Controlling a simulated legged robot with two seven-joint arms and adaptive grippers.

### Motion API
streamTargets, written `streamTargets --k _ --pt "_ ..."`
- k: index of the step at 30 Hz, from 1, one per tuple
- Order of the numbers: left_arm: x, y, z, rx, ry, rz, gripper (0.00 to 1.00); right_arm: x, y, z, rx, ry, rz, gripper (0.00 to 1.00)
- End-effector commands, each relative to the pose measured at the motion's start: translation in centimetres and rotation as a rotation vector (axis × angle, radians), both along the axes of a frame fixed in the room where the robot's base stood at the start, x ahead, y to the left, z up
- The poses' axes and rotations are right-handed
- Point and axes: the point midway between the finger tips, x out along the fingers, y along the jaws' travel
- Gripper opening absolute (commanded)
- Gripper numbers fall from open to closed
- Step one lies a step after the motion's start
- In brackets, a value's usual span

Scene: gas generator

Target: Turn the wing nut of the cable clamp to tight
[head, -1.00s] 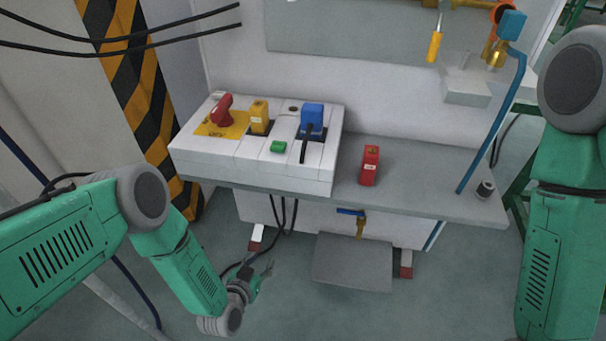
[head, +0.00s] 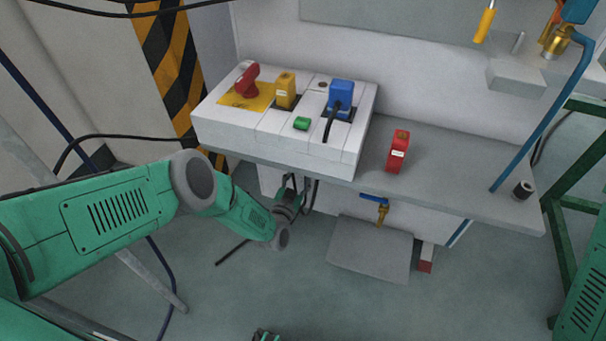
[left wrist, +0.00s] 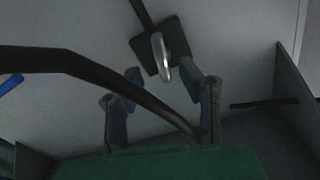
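The wing nut (left wrist: 160,56) is a light metal piece on the dark square plate of the cable clamp (left wrist: 178,36) in the left wrist view. It stands nearly upright in that picture, with a dark cable running up from the plate. My left gripper (left wrist: 162,90) is open and empty; its fingertips are below and to either side of the nut, and contact cannot be told. In the head view my left gripper (head: 291,190) is under the front of the white box, where the clamp cannot be made out. A small green-and-black part at the bottom edge may be my right gripper (head: 265,336).
A thick black cable (left wrist: 80,68) crosses in front of the left fingers. The white switch box (head: 340,155) and grey shelf (head: 460,185) overhang the left gripper. A blue-handled valve (head: 376,199) and a grey plate (head: 370,250) are to its right. Floor in front is open.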

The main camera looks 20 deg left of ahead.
Motion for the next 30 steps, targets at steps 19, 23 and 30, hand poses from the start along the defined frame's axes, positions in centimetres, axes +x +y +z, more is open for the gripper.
streamTargets --k 19,23,30 --pt "3.3 -0.1 0.0 -0.001 0.001 -0.001 0.19 0.0 0.0 -1.7 0.000 0.000 0.000 0.00" --pt "3.3 -0.1 0.0 -0.001 0.001 -0.001 0.00 0.0 0.0 -1.7 0.000 0.000 0.000 0.00" --pt "3.3 -0.2 0.0 0.010 0.001 -0.002 0.00 0.0 0.0 -1.7 0.000 0.000 0.000 0.00"
